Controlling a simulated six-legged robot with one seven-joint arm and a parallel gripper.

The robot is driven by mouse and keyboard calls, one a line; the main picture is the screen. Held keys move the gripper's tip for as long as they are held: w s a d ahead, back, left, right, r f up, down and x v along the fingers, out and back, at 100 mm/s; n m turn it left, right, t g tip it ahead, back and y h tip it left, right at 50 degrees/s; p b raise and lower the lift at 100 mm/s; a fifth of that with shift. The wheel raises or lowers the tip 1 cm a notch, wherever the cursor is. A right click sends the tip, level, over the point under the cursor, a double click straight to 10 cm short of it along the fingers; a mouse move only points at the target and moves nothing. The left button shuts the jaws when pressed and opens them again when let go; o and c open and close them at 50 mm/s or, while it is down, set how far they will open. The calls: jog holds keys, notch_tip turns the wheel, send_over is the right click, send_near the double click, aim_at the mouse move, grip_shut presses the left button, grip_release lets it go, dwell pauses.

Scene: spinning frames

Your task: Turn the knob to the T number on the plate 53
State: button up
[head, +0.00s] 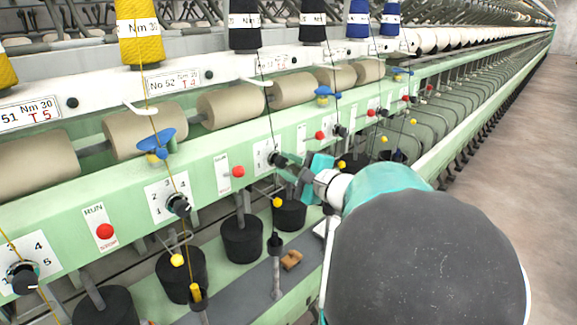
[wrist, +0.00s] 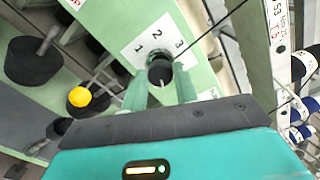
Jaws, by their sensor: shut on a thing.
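The black knob (head: 275,159) sits on a white dial plate on the green rail. The wrist view shows the knob (wrist: 160,70) with the dial plate (wrist: 148,45) numbers 1, 2 and 3 readable; the rest is partly hidden by a finger. My gripper (head: 284,161) is at the knob, and in the wrist view its two pale green fingers (wrist: 161,84) are shut on it from both sides. Which number the knob points to cannot be told. The number plate (wrist: 278,22) at upper right in the wrist view reads 53 and appears to show T 5.
Other black knobs (head: 178,205) and red buttons (head: 238,171) line the rail. Thread runs from the spools (head: 140,33) past yellow balls (head: 278,202). Dark cylinders (head: 242,238) stand below the rail. The floor (head: 525,150) at right is clear.

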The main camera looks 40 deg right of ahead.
jog(key=shift+m, duration=0.6)
jog(key=o, duration=1)
jog(key=shift+s, duration=0.1)
jog(key=s, duration=1.3)
jog(key=shift+s+d, duration=0.2)
jog(key=shift+s, duration=0.15)
